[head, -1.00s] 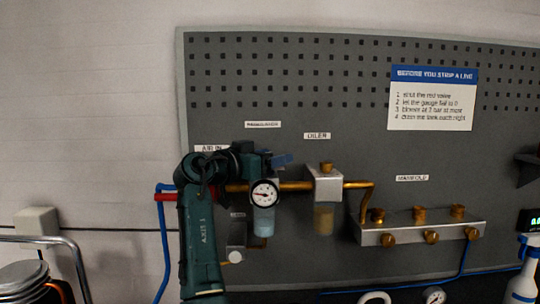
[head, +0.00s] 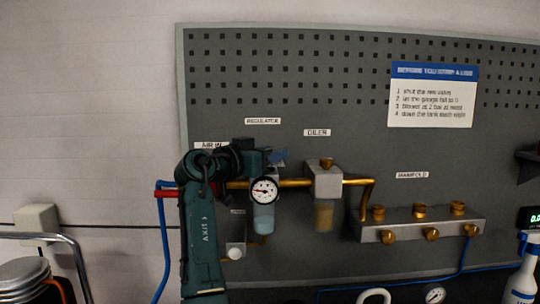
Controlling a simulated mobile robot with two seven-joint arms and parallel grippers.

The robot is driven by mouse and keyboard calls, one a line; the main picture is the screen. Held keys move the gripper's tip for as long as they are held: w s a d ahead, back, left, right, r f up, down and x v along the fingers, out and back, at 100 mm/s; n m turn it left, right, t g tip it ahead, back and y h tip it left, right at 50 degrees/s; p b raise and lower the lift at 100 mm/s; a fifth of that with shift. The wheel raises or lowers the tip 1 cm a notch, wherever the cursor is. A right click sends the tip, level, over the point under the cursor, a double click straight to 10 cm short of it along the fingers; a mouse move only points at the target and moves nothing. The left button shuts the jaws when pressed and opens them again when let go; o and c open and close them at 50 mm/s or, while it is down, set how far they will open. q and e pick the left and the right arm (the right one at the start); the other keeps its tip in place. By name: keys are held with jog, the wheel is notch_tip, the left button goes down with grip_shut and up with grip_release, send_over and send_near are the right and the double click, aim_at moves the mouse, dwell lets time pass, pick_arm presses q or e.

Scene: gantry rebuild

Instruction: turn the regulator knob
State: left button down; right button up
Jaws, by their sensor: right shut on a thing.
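The regulator stands under its "REGULATOR" label, with a round white gauge (head: 264,190) on its front and a clear bluish bowl (head: 263,218) below. The gauge needle points left. My right arm reaches up from below, and my right gripper (head: 263,160) is at the regulator's top, just above the gauge. It is shut on what appears to be the regulator knob; the gripper hides most of it. A small blue piece (head: 279,156) shows at the gripper's right side; I cannot tell if it belongs to the knob. My left gripper is not in view.
A brass pipe (head: 357,183) runs right through the oiler (head: 326,180) to the manifold (head: 420,226) with its brass fittings. A red handle (head: 166,194) and blue hose (head: 163,250) are left of my arm.

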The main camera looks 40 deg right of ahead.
jog(key=n+t+b, duration=0.1)
jog(key=n+t, duration=0.1)
jog(key=t, duration=0.2)
jog(key=shift+w+f+y, duration=0.1)
jog(key=shift+w+y, duration=0.05)
jog(key=shift+y, duration=0.15)
jog(key=n+t, duration=0.1)
jog(key=t, duration=0.1)
jog(key=n+t+y+p, duration=0.1)
jog(key=n, duration=0.1)
jog(key=shift+w+a+r+t+y, duration=0.1)
jog(key=shift+w+r+t+y, duration=0.1)
jog(key=shift+t+y, duration=0.15)
jog(key=n+t+y+p, duration=0.1)
jog(key=n+t+y, duration=0.1)
jog(key=t, duration=0.1)
jog(key=shift+w+n+p, duration=0.15)
jog(key=shift+n+p, duration=0.2)
jog(key=shift+n, duration=0.05)
jog(key=shift+w+a+f+n+t+y, duration=0.1)
jog(key=shift+w+a+n+t+y, duration=0.1)
jog(key=shift+n+t+y, duration=0.9)
jog(key=shift+w+a+f+n+t+y, duration=0.1)
jog(key=shift+a+n+t+y, duration=0.05)
jog(key=shift+n+t+y, duration=0.9)
jog(key=shift+y, duration=0.5)
jog(key=o, duration=1)
jog(key=shift+r, duration=0.1)
jog(key=shift+s+a, duration=0.1)
